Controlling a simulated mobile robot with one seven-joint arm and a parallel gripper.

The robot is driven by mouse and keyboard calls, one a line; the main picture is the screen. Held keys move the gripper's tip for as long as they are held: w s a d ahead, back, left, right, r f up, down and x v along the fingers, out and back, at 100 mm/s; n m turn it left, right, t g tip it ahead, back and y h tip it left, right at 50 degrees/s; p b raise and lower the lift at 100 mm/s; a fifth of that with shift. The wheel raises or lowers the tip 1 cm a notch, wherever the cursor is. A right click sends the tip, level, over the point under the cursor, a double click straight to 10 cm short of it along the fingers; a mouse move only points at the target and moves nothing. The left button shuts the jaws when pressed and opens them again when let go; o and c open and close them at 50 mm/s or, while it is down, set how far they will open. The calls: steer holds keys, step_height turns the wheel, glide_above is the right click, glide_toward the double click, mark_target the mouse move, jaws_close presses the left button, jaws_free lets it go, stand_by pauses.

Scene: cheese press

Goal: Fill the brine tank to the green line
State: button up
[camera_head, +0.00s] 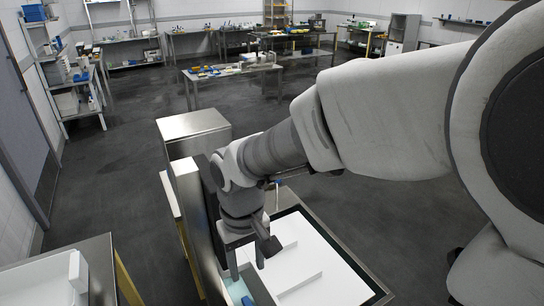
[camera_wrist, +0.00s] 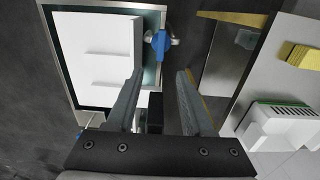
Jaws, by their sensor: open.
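The brine tank is an open steel-rimmed basin with white slab-like surfaces inside; its rim (camera_head: 352,262) shows at the lower middle of the head view. It also fills the upper left of the wrist view, where its rim (camera_wrist: 45,40) is plain. A tap with a blue handle (camera_wrist: 160,42) sits at the tank's right edge in the wrist view. My gripper (camera_head: 248,258) points down over the tank's left side in the head view. In the wrist view my gripper (camera_wrist: 157,88) is open and empty, with the blue handle beyond its fingertips. I cannot make out a green line.
A tall steel panel (camera_head: 190,215) stands close to the left of my gripper. A steel bench (camera_head: 75,272) is at the lower left. Open dark floor (camera_head: 400,200) lies right of the tank.

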step_height(320, 180, down, 18)
steer(key=shift+a+r+b, duration=0.1)
steer(key=shift+r+b, duration=0.05)
steer(key=shift+b, duration=0.8)
jaws_close()
